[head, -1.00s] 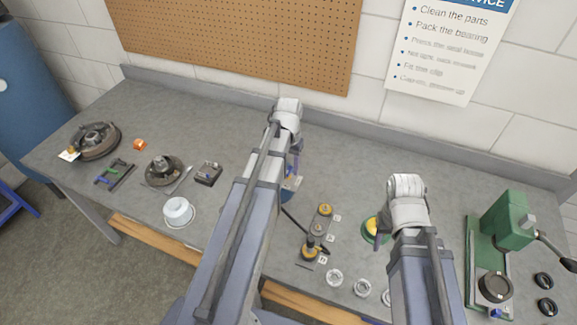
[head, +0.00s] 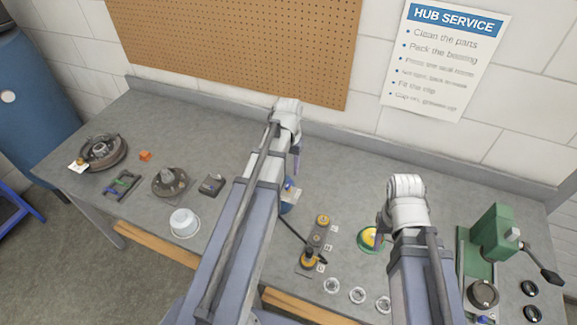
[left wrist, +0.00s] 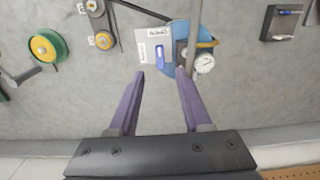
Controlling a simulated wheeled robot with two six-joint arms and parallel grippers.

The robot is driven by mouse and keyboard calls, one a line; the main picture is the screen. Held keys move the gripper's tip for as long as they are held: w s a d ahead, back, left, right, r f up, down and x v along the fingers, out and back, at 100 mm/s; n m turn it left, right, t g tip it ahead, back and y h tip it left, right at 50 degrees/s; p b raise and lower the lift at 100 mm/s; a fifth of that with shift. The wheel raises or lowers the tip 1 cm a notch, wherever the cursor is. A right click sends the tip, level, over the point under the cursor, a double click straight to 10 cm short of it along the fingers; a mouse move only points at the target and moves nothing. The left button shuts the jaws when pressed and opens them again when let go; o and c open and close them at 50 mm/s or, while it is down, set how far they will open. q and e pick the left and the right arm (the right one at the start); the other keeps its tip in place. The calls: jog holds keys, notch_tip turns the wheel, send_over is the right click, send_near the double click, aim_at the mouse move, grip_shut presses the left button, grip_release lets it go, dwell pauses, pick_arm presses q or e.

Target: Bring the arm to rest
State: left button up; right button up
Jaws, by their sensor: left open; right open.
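My left arm reaches up the middle of the head view, and its gripper (head: 296,160) hangs over the bench (head: 245,130), partly hidden behind the wrist. In the left wrist view the two purple fingers of this gripper (left wrist: 160,76) are apart with nothing between them. A blue holder with a gauge (left wrist: 204,62) and a white card with a blue clip (left wrist: 154,48) lie below the fingertips. My right arm is at the right of the head view. Its gripper (head: 380,225) is mostly hidden by the wrist, beside a green and yellow round part (head: 369,238).
A green press (head: 494,240) stands at the right. A plate with yellow-topped parts (head: 316,243) and several clear rings (head: 357,295) lie between the arms. A white tub (head: 184,222), a hub (head: 169,182) and a drum (head: 103,152) are at the left. The back of the bench is mostly clear.

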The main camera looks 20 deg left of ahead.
pick_arm(q)
jog(key=shift+r, duration=0.35)
jog(key=shift+f, duration=0.1)
jog(key=s+d+f+m+b, duration=0.1)
jog(key=s+d+f+b, duration=0.2)
jog(key=d, duration=0.4)
jog(key=s+d+f+m+b, duration=0.2)
jog(key=s+d+f+b, duration=0.1)
jog(key=s+d, duration=0.3)
jog(key=s+d+f+m+y+b, duration=0.1)
jog(key=s+d+f+b, duration=0.2)
jog(key=d, duration=0.6)
jog(key=shift+s+d, duration=0.3)
jog(key=shift+s, duration=0.4)
